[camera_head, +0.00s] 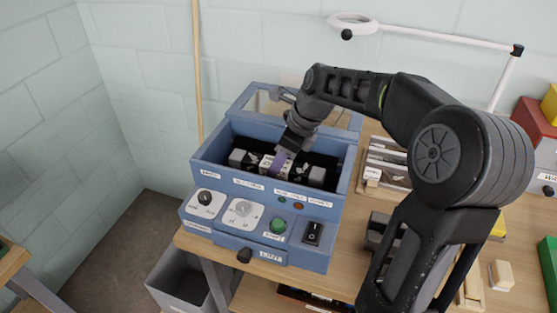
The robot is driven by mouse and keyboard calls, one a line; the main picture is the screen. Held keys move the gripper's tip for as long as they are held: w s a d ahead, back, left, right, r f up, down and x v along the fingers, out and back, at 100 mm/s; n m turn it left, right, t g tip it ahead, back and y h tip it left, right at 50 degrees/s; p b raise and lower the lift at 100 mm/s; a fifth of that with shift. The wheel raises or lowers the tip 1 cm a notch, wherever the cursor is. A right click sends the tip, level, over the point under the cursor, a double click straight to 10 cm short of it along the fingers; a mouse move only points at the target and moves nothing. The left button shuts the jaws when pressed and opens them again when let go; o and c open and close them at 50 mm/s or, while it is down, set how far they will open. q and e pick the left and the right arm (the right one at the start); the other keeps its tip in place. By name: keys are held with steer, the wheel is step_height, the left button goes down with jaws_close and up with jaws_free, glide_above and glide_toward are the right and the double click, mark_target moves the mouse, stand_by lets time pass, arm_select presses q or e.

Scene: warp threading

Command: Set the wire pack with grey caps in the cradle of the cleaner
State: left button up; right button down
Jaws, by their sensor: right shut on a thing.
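The cleaner (262,236) is a blue box with an open top, a dark inside and a front panel with knobs and a green button. The wire pack (238,157) with grey end caps lies level inside the opening, its right cap near the right inner wall. My right gripper (278,163) reaches down into the cleaner and is shut on the middle of the pack. The cradle under the pack is hidden, so I cannot tell whether the pack touches it. My left gripper is not in view.
The cleaner's lid (262,103) with a clear window stands open at the back. A tray (373,183) lies right of the cleaner on the wooden table (325,275). A white lamp arm (440,38) crosses above. A grey bin (180,277) stands below the table's left edge.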

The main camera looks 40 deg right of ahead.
steer(key=shift+f, duration=0.3)
steer(key=c, duration=0.8)
jaws_free()
steer(key=shift+o, duration=0.2)
steer(key=shift+v, duration=3.9)
steer(key=shift+r, duration=0.1)
